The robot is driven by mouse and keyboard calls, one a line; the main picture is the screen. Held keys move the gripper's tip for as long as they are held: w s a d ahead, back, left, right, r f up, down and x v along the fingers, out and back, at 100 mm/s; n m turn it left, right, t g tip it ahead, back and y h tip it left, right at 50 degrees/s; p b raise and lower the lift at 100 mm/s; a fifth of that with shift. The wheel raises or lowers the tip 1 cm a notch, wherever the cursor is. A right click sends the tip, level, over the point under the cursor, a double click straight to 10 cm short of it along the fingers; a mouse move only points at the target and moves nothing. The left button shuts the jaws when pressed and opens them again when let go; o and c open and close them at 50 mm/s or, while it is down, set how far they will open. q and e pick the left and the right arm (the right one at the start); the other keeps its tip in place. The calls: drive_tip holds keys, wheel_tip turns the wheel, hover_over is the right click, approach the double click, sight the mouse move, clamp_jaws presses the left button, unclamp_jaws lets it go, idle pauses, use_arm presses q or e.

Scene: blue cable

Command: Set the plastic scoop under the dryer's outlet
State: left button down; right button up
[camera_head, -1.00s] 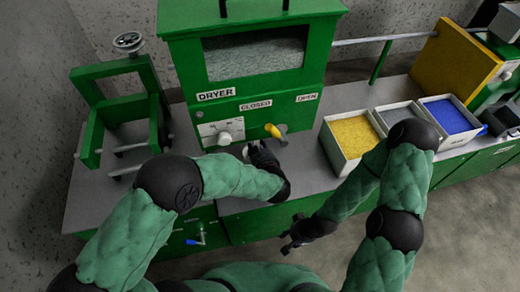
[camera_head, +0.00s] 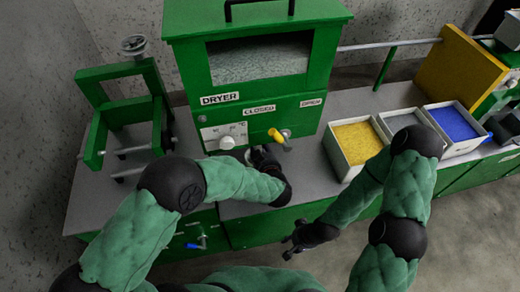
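The green dryer (camera_head: 180,75) stands at the back of the grey counter. A yellow-handled valve (camera_head: 275,135) sticks out low on its front, where the outlet seems to be. My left gripper (camera_head: 260,157) is at the counter just below this valve. A small whitish thing (camera_head: 247,157) shows at its left side, possibly the plastic scoop, mostly hidden by the gripper and arm. I cannot tell whether the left fingers are shut on it. My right gripper (camera_head: 290,246) is in front of the counter's edge, its fingers apart and empty.
Trays of yellow (camera_head: 345,172), grey and blue (camera_head: 470,147) granules stand on the counter to the right. A green frame with a handwheel (camera_head: 133,45) stands at the left. A white dial (camera_head: 227,142) is on the dryer beside the valve. Clear counter lies between valve and trays.

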use_arm(q)
drive_tip(key=shift+f, duration=0.15)
drive_tip(key=c, duration=0.8)
unclamp_jaws()
drive_tip(key=v, duration=1.2)
drive_tip(key=shift+f, duration=0.1)
